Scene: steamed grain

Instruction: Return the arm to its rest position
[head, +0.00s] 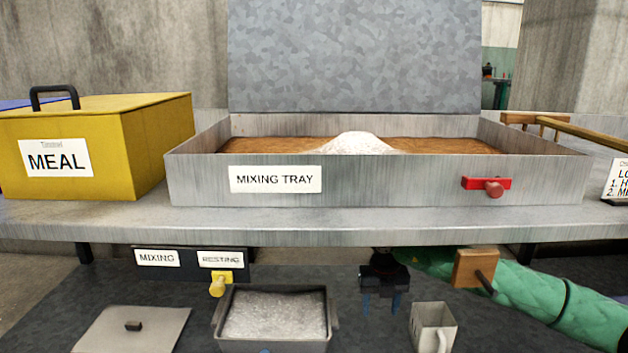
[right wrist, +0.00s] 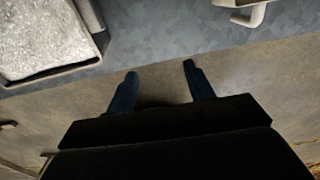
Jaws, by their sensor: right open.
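My right gripper (head: 381,304) hangs below the metal shelf in the head view, its arm in a green sleeve coming in from the right. Its two dark blue fingers point down, apart and empty. It is between a grey metal bin (head: 328,330) of pale grain on its left and a grey mug (head: 433,325) on its right. In the right wrist view the open fingers (right wrist: 157,84) have nothing between them. The bin (right wrist: 72,70) and part of the mug (right wrist: 240,14) show at the top of that view. My left gripper is not in view.
The mixing tray (head: 400,182) holds brown material and a white heap. A yellow MEAL box (head: 155,140) stands left on the shelf (head: 300,222). A wooden block (head: 474,268) overlaps my sleeve. A flat lid (head: 150,335) and yellow knob (head: 218,285) are lower left.

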